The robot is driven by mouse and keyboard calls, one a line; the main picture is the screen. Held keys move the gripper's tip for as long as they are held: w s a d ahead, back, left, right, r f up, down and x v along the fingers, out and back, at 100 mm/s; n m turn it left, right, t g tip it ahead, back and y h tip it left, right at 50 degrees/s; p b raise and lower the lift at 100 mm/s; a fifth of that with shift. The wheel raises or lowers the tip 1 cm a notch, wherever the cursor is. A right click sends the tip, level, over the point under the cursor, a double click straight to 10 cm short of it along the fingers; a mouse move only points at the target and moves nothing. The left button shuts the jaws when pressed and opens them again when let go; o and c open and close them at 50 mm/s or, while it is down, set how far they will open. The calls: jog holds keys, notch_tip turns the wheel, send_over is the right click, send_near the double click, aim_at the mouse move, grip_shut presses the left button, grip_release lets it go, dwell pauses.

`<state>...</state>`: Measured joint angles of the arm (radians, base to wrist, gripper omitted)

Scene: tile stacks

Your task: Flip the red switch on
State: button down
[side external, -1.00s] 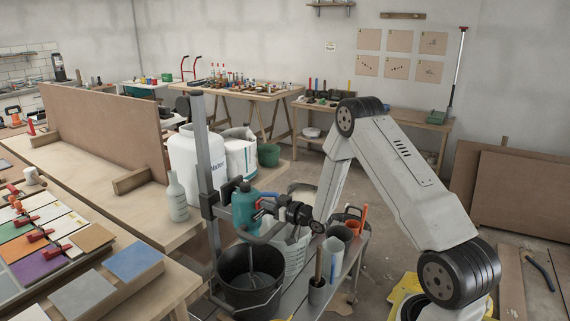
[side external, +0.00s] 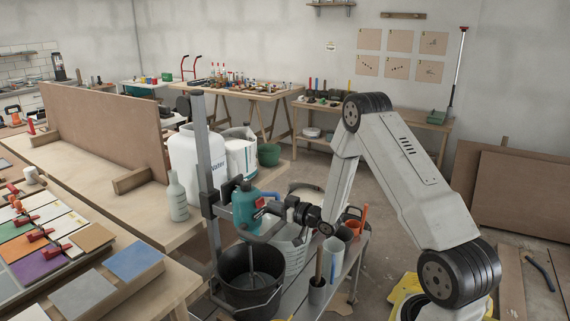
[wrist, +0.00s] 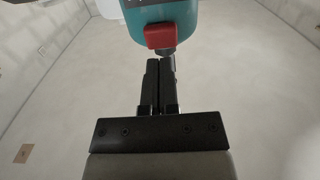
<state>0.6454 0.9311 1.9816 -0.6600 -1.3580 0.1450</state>
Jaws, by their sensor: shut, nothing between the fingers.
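The red switch (wrist: 163,36) sits on the teal mixer body (wrist: 150,12), seen close at the top of the wrist view. In the side external view the teal mixer (side external: 243,207) hangs on a grey upright stand (side external: 203,150) above a black bucket (side external: 250,285), with the red switch (side external: 260,203) on its right side. My gripper (wrist: 160,62) is shut and empty, with its fingertips just below the switch in the wrist view. In the side external view my gripper (side external: 275,207) is just right of the mixer. Whether the fingertips touch the switch cannot be told.
A white bucket (side external: 290,255) stands beside the black bucket. Cups with tools and an orange handle (side external: 363,216) stand on the low bench under my wrist. A bottle (side external: 177,198) and large white containers (side external: 188,155) are behind the mixer.

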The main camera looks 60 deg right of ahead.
jog(key=s, duration=1.1)
jog(key=shift+s, duration=0.3)
jog(key=shift+w+r, duration=0.1)
jog(key=w+a+g+h, duration=0.1)
jog(key=w+a+g, duration=0.2)
jog(key=a+g, duration=0.55)
jog(key=s+a+r+g, duration=0.2)
jog(key=s+a+g, duration=0.1)
jog(key=s+a, duration=0.2)
jog(key=s+a+r+g+y, duration=0.1)
jog(key=s+a+g, duration=0.2)
jog(key=s+a, duration=0.3)
jog(key=a, duration=0.3)
jog(key=shift+s+r, duration=0.15)
jog(key=shift+r, duration=0.25)
